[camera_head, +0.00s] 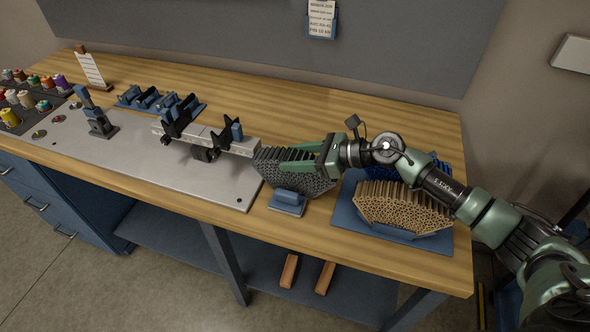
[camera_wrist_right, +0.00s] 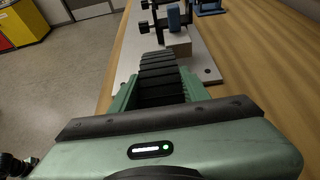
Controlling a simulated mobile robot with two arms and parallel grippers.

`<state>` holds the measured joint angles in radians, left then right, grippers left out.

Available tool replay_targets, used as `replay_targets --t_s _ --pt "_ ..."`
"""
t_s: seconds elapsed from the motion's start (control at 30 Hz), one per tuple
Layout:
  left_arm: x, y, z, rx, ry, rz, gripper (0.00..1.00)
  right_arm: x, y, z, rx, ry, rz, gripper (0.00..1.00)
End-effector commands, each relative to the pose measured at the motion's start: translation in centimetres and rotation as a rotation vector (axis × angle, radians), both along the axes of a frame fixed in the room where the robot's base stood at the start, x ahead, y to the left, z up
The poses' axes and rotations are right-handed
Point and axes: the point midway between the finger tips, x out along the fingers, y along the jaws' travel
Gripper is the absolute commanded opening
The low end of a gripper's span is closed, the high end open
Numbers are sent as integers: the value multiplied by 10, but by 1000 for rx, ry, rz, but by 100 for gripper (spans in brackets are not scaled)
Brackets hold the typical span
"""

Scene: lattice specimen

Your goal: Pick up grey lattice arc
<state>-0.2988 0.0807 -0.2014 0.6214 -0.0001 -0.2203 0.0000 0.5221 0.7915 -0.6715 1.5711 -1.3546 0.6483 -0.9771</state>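The grey lattice arc (camera_head: 288,172) is a dark grey honeycomb block near the front edge of the bench, right of the metal plate. My right gripper (camera_head: 318,163) reaches it from the right, with its green fingers on either side. In the right wrist view the ridged grey arc (camera_wrist_right: 158,75) fills the space between the fingers (camera_wrist_right: 160,90), so the gripper looks shut on it. Part of the arc is hidden behind the fingers. I cannot tell whether it is lifted clear of the bench. My left gripper is not in view.
A small blue stand (camera_head: 288,202) is just in front of the arc. A tan lattice arc (camera_head: 405,208) and a blue one (camera_head: 435,167) sit on a blue mat (camera_head: 347,216) to the right. A fixture with black clamps (camera_head: 205,138) stands on the metal plate (camera_head: 140,155).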

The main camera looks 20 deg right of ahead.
Motion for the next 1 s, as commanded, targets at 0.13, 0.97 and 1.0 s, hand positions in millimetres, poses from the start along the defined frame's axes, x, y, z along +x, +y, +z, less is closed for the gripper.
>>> replay_targets --t_s 0.13,0.97,1.0 --pt "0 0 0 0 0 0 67 0 0 0 1 1 0 1" --pt "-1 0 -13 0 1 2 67 1 0 88 -1 -13 1 0" --pt "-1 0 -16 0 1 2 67 1 0 100 1 -13 1 0"
